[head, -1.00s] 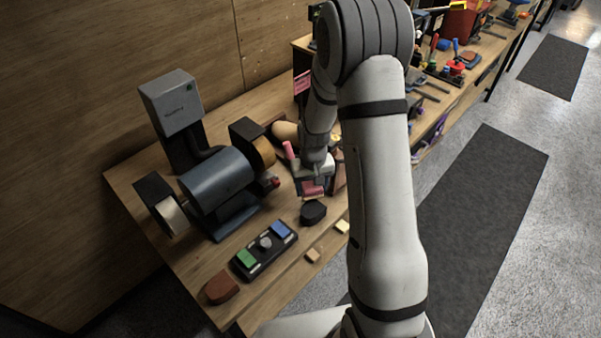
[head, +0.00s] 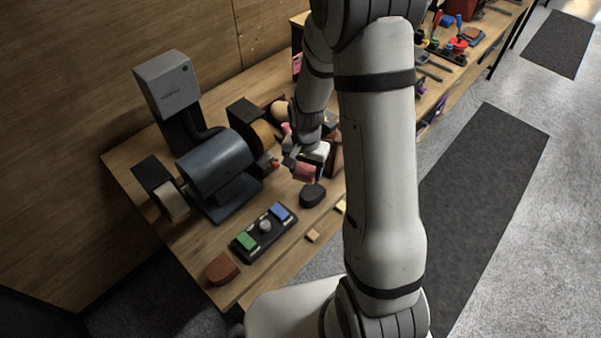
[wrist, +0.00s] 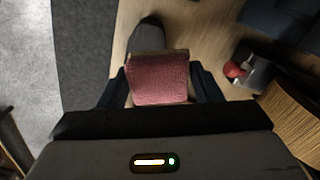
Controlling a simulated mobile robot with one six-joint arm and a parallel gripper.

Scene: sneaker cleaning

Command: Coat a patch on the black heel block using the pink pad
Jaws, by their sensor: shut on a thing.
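My gripper (head: 303,163) is shut on the pink pad (head: 304,172), just above the bench. In the wrist view the pink pad (wrist: 158,81) sits between the two fingers of my gripper (wrist: 160,86). The black heel block (head: 312,195) lies on the bench just below and in front of the pad in the head view. In the wrist view the black heel block (wrist: 150,38) shows beyond the pad, partly hidden by it. I cannot tell whether pad and block touch.
A bench grinder (head: 215,166) stands left of my gripper. A black panel with green and blue buttons (head: 265,231) and a brown block (head: 222,268) lie nearer the front. Small tan pieces (head: 313,236) lie near the bench's right edge. Bare wood lies between panel and heel block.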

